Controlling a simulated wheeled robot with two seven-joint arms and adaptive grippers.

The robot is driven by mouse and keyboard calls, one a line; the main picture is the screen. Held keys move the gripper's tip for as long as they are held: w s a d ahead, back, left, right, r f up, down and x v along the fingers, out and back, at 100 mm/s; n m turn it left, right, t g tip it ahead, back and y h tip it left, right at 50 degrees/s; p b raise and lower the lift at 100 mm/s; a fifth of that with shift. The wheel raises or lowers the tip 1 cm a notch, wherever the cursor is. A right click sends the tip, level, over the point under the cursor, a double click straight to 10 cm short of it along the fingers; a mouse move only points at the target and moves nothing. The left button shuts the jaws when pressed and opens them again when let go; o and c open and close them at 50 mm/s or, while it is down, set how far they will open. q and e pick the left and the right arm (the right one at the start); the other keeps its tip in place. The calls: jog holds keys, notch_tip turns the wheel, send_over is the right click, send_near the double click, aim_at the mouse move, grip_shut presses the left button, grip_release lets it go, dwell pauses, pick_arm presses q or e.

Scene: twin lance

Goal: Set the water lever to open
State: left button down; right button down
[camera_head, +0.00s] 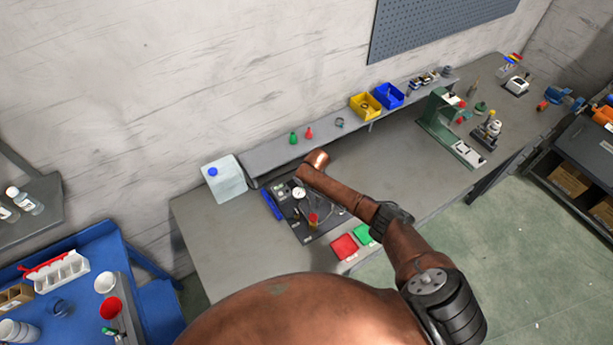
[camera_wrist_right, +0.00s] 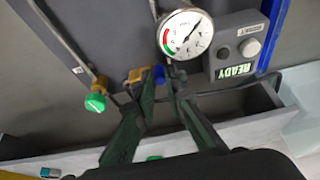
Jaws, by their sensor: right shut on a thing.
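A black panel (camera_head: 305,233) with a gauge lies on the grey bench. In the right wrist view, a brass valve (camera_wrist_right: 136,76) has a small blue lever (camera_wrist_right: 158,74) beside the gauge. My right gripper (camera_wrist_right: 164,80) has its two dark fingers around the blue lever and is shut on it. The fingers partly hide the lever, so its exact angle is hard to tell. In the head view my right arm reaches over the panel, and its gripper is hidden. My left gripper is not in view.
A white-faced gauge (camera_wrist_right: 187,35) and a READY box (camera_wrist_right: 238,68) sit close to the fingers. A green-knobbed valve (camera_wrist_right: 95,102) is to the left.

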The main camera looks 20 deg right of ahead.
jog(key=shift+w+a+m+h+p, duration=0.3)
jog(key=shift+a+m+h, duration=0.15)
jog(key=shift+m, duration=0.45)
jog(key=m, duration=0.1)
jog(key=m+h, duration=0.1)
jog(key=shift+w+a+m, duration=0.4)
jog(key=m+b, duration=0.1)
jog(key=w+m+h+b, duration=0.1)
jog(key=shift+a+f+m, duration=0.1)
jog(key=shift+a+m, duration=0.1)
jog(key=shift+m, duration=0.2)
jog(key=shift+w+m+g+h+b, duration=0.3)
jog(key=shift+m+g+b, duration=0.15)
jog(key=shift+m, duration=0.25)
jog(key=shift+r, duration=0.2)
jog(key=c, duration=2)
grip_release()
jog(key=shift+f, duration=0.1)
jog(key=shift+o, duration=0.2)
jog(key=v, duration=1.2)
